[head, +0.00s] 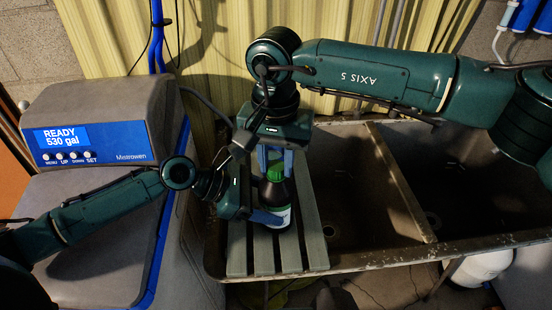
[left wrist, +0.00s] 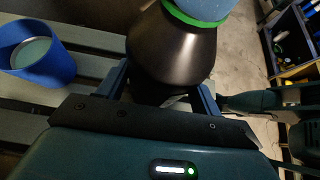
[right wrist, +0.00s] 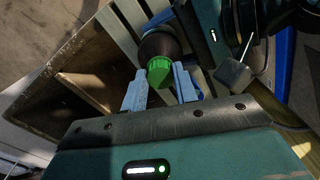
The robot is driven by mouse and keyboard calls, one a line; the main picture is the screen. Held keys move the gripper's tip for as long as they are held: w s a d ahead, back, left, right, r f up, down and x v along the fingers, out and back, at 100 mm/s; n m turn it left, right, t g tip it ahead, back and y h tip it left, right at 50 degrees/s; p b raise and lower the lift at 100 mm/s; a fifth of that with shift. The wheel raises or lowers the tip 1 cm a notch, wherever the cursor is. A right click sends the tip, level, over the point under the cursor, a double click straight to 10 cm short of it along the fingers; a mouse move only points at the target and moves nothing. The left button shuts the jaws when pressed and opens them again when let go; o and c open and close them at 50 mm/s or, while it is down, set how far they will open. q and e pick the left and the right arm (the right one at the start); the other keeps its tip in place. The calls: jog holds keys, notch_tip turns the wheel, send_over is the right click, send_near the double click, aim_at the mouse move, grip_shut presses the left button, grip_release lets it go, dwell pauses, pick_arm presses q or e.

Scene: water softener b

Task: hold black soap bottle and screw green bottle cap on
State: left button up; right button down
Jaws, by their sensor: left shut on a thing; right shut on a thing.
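The black soap bottle (head: 273,192) stands upright on a slatted board, with a white and green label low on its side. The green bottle cap (head: 274,173) sits on top of its neck; I cannot tell how tightly it is seated. My left gripper (head: 268,217) is shut around the lower bottle from the left; in the left wrist view the black bottle (left wrist: 172,58) is between its fingers. My right gripper (head: 271,158) points down from above, shut on the cap. In the right wrist view the green cap (right wrist: 160,72) is between its fingertips.
The slatted board (head: 308,235) lies across the left side of a stained double sink (head: 350,225). A blue cup (left wrist: 38,58) stands on the slats in the left wrist view. A water softener (head: 105,130) with a lit display is at left. The sink basins look empty.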

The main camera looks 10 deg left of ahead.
jog(key=m, duration=0.4)
jog(key=shift+a+m, duration=0.1)
jog(key=shift+m, duration=0.3)
jog(key=m, duration=0.4)
jog(key=shift+m, duration=0.4)
jog(key=c, duration=1.5)
grip_release()
jog(key=shift+m, duration=0.9)
jog(key=shift+c, duration=0.2)
jog(key=o, duration=0.5)
notch_tip(320, 180, up, 12)
jog(key=shift+a, duration=0.15)
